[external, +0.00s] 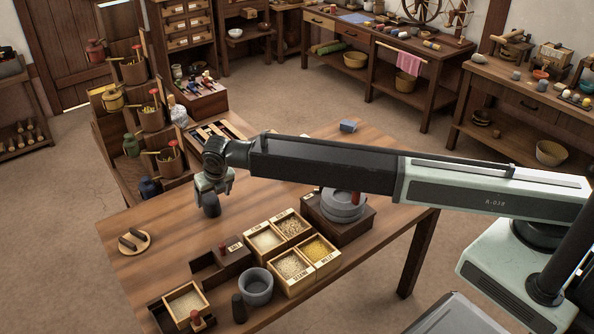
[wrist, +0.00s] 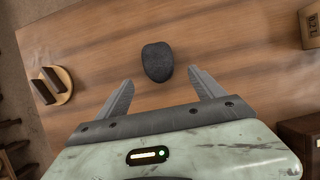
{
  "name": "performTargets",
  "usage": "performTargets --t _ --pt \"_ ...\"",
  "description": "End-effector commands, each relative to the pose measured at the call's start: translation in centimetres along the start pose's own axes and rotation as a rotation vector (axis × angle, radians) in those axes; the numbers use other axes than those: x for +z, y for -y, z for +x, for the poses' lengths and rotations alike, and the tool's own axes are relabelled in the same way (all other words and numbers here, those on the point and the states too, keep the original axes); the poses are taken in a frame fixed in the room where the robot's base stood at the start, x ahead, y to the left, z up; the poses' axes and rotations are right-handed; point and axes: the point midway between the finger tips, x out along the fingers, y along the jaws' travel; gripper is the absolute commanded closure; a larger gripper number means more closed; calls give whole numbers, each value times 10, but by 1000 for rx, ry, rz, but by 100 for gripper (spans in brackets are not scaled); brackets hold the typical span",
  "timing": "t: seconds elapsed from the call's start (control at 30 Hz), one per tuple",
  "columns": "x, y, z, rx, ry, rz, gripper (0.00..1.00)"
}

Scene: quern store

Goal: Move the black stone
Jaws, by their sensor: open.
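The black stone (wrist: 157,62) is a dark, rounded, rough-looking lump on the wooden table (wrist: 105,45). In the wrist view it lies just beyond my gripper (wrist: 163,84), roughly centred between the line of the two fingers. The fingers are spread wide with nothing between them, and a gap shows between them and the stone. In the external view, my gripper (external: 213,185) hangs over the left part of the table, with the dark stone (external: 211,206) directly below it, partly hidden by the fingers. I cannot tell the exact height of the fingertips above the table.
A round board with two dark bars (external: 134,242) lies at the table's left. Grain boxes (external: 290,268), a grey mortar (external: 256,287), a dark pestle (external: 239,308) and a quern (external: 343,206) stand to the right and front. Bare table surrounds the stone.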

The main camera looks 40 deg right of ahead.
Motion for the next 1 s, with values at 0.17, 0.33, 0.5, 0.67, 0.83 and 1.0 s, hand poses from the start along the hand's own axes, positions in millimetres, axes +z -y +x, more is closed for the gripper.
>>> performTargets --t 0.17,0.33,0.5,0.67,0.83,1.0 --pt "-2 0 27 0 0 1 22" --pt "-3 0 57 0 0 0 22" --pt "-2 0 76 1 0 0 22" --pt "0 0 75 1 0 0 22" --pt "0 0 74 1 0 0 30" --pt "0 0 74 1 0 0 77"
